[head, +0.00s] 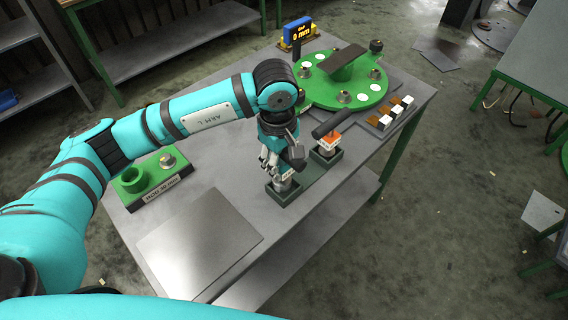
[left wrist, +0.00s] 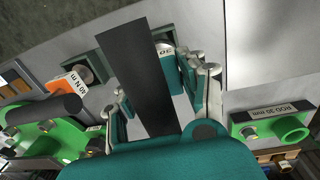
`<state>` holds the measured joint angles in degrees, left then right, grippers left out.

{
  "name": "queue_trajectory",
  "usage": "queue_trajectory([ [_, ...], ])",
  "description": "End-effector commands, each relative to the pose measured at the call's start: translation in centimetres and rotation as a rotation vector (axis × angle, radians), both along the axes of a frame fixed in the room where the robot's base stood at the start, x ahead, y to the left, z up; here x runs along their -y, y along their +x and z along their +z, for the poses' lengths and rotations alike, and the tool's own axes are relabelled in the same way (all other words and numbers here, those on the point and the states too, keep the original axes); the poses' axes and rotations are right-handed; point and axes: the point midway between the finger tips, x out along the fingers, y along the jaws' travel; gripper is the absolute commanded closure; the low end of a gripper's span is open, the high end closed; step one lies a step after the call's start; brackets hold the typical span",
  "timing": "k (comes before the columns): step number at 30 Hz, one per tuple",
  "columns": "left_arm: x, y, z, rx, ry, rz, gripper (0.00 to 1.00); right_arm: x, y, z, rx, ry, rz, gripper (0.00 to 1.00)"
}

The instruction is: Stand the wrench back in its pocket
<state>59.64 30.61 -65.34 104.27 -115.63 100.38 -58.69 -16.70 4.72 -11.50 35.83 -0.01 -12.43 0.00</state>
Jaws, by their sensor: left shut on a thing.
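My left gripper (head: 270,158) hangs over the near-left end of a dark green two-pocket holder (head: 312,180) on the table. It is shut on a wrench with a dark bar-shaped handle (head: 294,150). That handle (left wrist: 135,75) crosses the left wrist view between the fingers (left wrist: 163,95). The wrench looks roughly upright, its metal lower end (head: 284,184) at the left pocket; I cannot tell whether it is seated. A second wrench with an orange-and-white block (head: 328,141) and black handle stands in the other pocket. My right gripper is not in view.
A round green plate (head: 318,94) with several bolts stands behind the holder, with a blue-and-yellow gauge (head: 298,31) beyond. Small blocks (head: 395,112) lie at the right edge. A green rod stand (head: 135,182) is at left. A flat grey plate (head: 200,245) lies in front.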

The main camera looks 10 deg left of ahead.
Motion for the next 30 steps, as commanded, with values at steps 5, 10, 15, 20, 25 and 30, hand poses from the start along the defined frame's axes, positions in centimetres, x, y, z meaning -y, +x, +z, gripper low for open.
queue_trajectory([
  [5,0.4,0.5,-1.4,-0.004,0.000,0.001,1.00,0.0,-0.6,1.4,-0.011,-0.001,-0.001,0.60],
  [10,0.4,0.6,-3.2,0.001,-0.002,0.000,1.00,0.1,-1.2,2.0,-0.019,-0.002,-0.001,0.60],
  [15,0.4,0.7,-3.5,0.003,-0.002,-0.001,1.00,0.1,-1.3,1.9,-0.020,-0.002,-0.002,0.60],
  [20,0.4,0.7,-3.7,0.003,-0.002,-0.001,1.00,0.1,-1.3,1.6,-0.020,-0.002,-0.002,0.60],
  [25,0.4,0.6,-3.8,0.001,-0.001,-0.001,0.47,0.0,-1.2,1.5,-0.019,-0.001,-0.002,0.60],
  [30,0.4,0.6,-3.8,0.000,0.000,-0.001,0.35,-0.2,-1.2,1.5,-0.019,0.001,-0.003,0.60],
])
